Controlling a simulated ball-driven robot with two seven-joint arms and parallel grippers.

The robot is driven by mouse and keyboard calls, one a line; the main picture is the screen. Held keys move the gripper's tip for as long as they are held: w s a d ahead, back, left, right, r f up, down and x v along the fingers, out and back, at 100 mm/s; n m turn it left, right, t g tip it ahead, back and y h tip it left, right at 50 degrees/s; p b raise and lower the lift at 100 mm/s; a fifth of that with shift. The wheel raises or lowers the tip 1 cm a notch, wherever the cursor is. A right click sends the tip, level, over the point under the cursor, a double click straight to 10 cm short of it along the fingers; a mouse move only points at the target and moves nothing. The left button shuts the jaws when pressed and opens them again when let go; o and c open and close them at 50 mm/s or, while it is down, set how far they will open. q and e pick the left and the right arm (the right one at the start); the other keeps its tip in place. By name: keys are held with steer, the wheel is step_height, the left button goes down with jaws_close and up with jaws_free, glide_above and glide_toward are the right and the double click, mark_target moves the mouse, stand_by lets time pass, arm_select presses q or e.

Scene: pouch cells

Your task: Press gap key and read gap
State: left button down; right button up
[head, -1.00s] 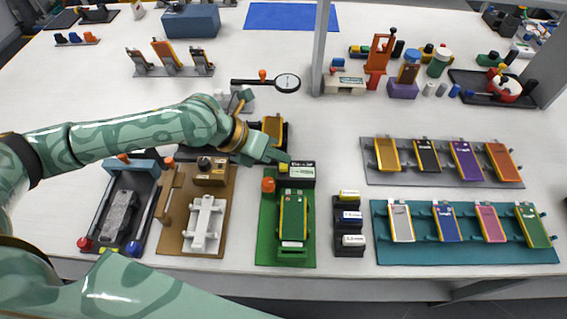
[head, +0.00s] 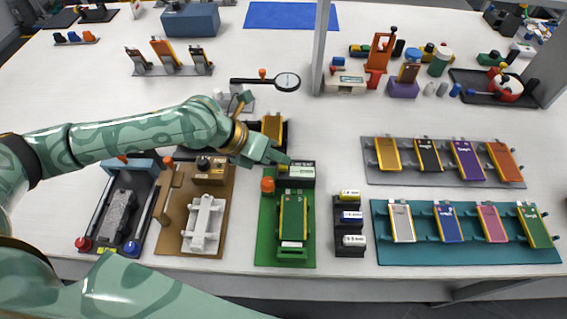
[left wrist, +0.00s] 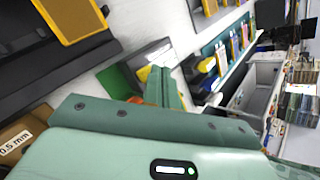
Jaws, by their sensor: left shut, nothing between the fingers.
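The green fixture (head: 268,225) holds a green pouch cell (head: 293,217) and has an orange knob (head: 268,185) at its left. A dark box with a pale display (head: 301,172) stands at its back end; the display text is too small to read. My left gripper (head: 283,160) is shut and empty, its tip at the back left corner of this box. The tip covers the spot where a yellow key showed; I cannot tell whether it touches. In the left wrist view, a yellow part (left wrist: 143,73) shows just beyond the fingers (left wrist: 168,88). My right gripper is out of view.
A brown fixture (head: 170,240) with a white part stands left, and a black stand (head: 349,250) with small labelled blocks right. A teal rack (head: 470,255) and a grey rack (head: 445,178) hold cells. A grey post (head: 321,50) rises behind.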

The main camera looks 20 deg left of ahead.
arm_select(q)
steer(key=shift+f+b, duration=0.35)
steer(key=shift+f, duration=0.25)
stand_by(0.7)
steer(key=shift+r, duration=0.1)
steer(key=shift+r+p, duration=0.65)
steer(key=shift+r, duration=0.25)
step_height(320, 180, up, 5)
steer(key=p, duration=0.3)
stand_by(0.3)
steer(key=shift+s+f, duration=0.1)
stand_by(0.7)
